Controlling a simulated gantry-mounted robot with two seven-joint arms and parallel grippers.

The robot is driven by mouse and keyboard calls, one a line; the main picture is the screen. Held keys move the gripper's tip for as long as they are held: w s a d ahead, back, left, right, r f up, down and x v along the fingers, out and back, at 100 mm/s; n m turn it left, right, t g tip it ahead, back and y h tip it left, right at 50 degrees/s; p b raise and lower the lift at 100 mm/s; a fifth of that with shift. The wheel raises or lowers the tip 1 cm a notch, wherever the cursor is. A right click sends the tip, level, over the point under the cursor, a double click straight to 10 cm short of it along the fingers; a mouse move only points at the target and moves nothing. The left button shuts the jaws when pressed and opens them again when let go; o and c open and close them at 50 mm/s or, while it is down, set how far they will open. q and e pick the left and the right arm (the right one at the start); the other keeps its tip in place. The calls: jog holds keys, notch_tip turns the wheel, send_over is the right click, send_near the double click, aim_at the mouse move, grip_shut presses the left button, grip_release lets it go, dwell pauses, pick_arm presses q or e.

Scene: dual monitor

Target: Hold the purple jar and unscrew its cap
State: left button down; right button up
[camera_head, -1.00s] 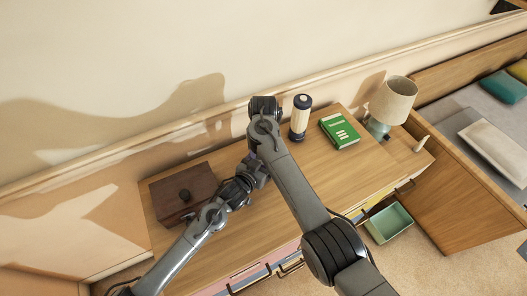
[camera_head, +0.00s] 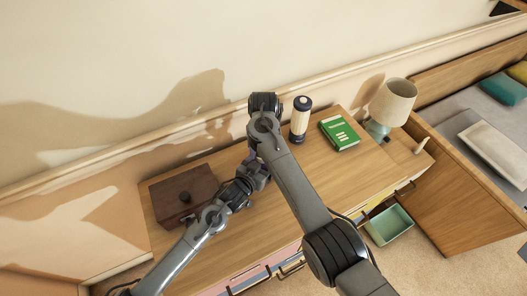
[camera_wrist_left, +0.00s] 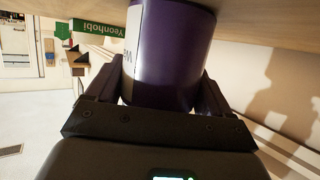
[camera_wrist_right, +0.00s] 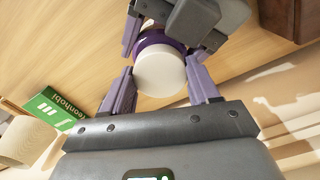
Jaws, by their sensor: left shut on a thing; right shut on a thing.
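The purple jar (camera_wrist_left: 172,50), with a white label, is between the fingers of my left gripper (camera_wrist_left: 158,88), which is shut on its body. In the right wrist view the jar (camera_wrist_right: 151,40) shows as a purple rim behind its round white cap (camera_wrist_right: 160,73). My right gripper (camera_wrist_right: 161,78) has its fingers on either side of the cap and is shut on it. My left gripper also shows at the top of that view (camera_wrist_right: 183,22). In the head view my arms largely hide the jar and cap.
On the wooden dresser (camera_head: 300,185) stand a dark wooden box (camera_head: 183,193), a cream and dark cylinder (camera_head: 300,120), a green book (camera_head: 340,133) and a lamp (camera_head: 392,103).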

jog(key=shift+r, duration=0.25)
jog(key=shift+r, duration=1.95)
pick_arm(q)
grip_release()
pick_arm(e)
jog(key=shift+s, duration=0.1)
pick_arm(q)
jog(key=shift+r, duration=0.1)
pick_arm(e)
jog(key=shift+r, duration=0.1)
